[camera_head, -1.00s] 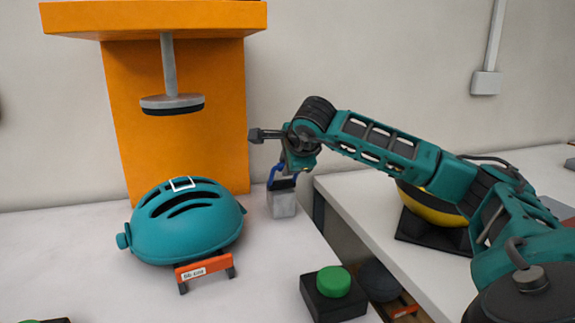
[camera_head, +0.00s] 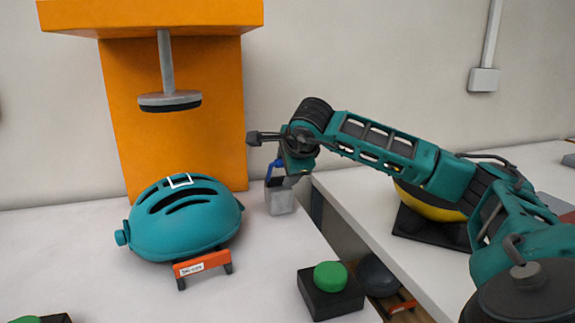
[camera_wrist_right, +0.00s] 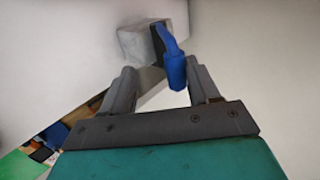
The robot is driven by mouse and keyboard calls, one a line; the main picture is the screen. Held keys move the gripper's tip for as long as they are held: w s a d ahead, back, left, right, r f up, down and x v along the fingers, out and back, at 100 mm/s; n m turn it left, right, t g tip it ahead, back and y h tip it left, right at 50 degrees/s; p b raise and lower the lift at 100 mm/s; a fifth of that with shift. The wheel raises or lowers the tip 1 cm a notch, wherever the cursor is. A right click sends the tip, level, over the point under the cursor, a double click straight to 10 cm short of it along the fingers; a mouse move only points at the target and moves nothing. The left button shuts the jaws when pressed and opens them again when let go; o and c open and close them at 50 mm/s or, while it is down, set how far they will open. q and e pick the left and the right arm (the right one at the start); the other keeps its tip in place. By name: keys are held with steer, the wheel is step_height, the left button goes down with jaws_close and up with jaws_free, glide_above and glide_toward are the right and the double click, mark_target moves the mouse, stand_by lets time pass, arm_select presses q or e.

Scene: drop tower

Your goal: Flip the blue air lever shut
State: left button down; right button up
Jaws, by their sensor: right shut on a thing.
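The blue air lever (camera_head: 269,172) sits on a small grey block (camera_head: 280,201) on the white table, right of the orange stand. My right gripper (camera_head: 287,180) reaches down over the block from the right and partly hides the lever. In the right wrist view the blue lever (camera_wrist_right: 174,68) extends from the dark face of the grey block (camera_wrist_right: 134,42). Its lower end lies between the two grey fingers of my right gripper (camera_wrist_right: 163,88), which is shut on it. My left gripper is not in view.
A teal helmet (camera_head: 180,220) rests left of the block, with a red-orange bracket (camera_head: 203,264) in front. A grey press disc (camera_head: 170,100) hangs from the orange stand (camera_head: 180,150). A green button (camera_head: 331,276) stands at the front. A gap separates the right table.

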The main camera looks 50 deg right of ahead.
steer(key=shift+s+a+f, duration=0.15)
steer(key=shift+f, duration=0.25)
steer(key=p+v, duration=0.1)
steer(key=v, duration=1.2)
steer(key=shift+r+p, duration=0.3)
steer(key=shift+p, duration=0.1)
